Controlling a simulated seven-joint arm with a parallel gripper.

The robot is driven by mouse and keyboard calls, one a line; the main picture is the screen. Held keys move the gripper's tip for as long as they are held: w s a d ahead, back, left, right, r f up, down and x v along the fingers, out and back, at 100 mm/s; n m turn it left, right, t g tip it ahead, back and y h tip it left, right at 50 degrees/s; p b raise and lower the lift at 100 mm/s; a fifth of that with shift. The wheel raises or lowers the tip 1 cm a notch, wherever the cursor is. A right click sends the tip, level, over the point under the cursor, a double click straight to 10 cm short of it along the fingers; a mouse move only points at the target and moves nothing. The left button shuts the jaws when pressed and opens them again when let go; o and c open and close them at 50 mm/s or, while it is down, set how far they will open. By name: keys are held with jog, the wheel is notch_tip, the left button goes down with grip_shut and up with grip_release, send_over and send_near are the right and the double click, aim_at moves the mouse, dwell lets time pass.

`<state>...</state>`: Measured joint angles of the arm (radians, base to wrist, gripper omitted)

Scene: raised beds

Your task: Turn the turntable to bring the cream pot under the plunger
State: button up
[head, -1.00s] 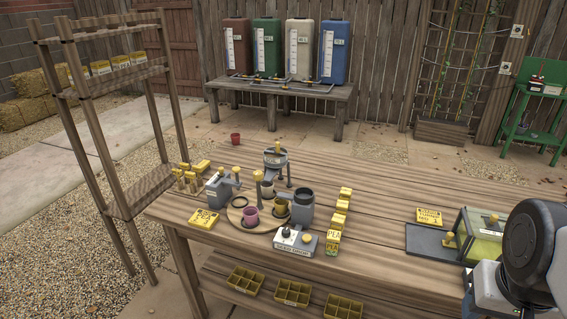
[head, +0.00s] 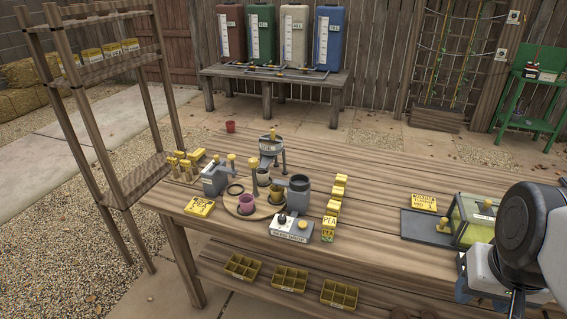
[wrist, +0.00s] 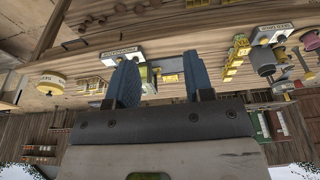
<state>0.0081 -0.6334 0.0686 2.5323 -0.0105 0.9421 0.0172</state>
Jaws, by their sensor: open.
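The round wooden turntable (head: 229,206) sits on the left part of the bench. A magenta pot (head: 246,204) stands at its front and an olive-yellow pot (head: 275,195) at its right. A pale pot, seemingly the cream one (head: 263,177), is at the back, partly hidden. A dark empty ring (head: 235,189) shows at the left. Yellow-topped posts stand around the turntable; I cannot tell which is the plunger. My gripper (wrist: 162,82) is open and empty, its blue fingers apart, well away from the turntable, which lies far right in the wrist view.
A white control box (head: 291,230) stands before the turntable, and a grey cylinder (head: 299,186) at its right. Yellow seed boxes (head: 328,229) line up farther right. A dark tray (head: 428,228) and a clear-sided case (head: 474,221) are near my arm. Bare bench lies between.

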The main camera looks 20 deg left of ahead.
jog(key=shift+o, duration=1.4)
jog(key=shift+w+a+r, duration=0.15)
jog(key=shift+w+r, duration=0.05)
jog(key=shift+w, duration=0.1)
jog(key=w+a+r+m+g+y, duration=0.1)
jog(key=w+a+r+m, duration=0.1)
jog(key=w+a, duration=0.65)
jog(key=w+a+r+m+g+y, duration=0.1)
jog(key=w+a, duration=0.4)
jog(key=w, duration=0.6)
jog(key=w+a+r+m+g, duration=0.1)
jog(key=w+a+r+m, duration=0.1)
jog(key=w+a, duration=0.65)
jog(key=w+a+f+m+g, duration=0.1)
jog(key=w+a+f, duration=0.3)
jog(key=a, duration=0.7)
jog(key=w+a+f+m+g+y, duration=0.1)
jog(key=w+a+f, duration=0.4)
jog(key=w+a, duration=0.3)
jog(key=w+a+f+m, duration=0.1)
jog(key=w+a+f, duration=0.4)
jog(key=a, duration=0.9)
jog(key=shift+w+f+m+g, duration=0.25)
jog(key=shift+w+m+g, duration=0.15)
jog(key=shift+w, duration=0.55)
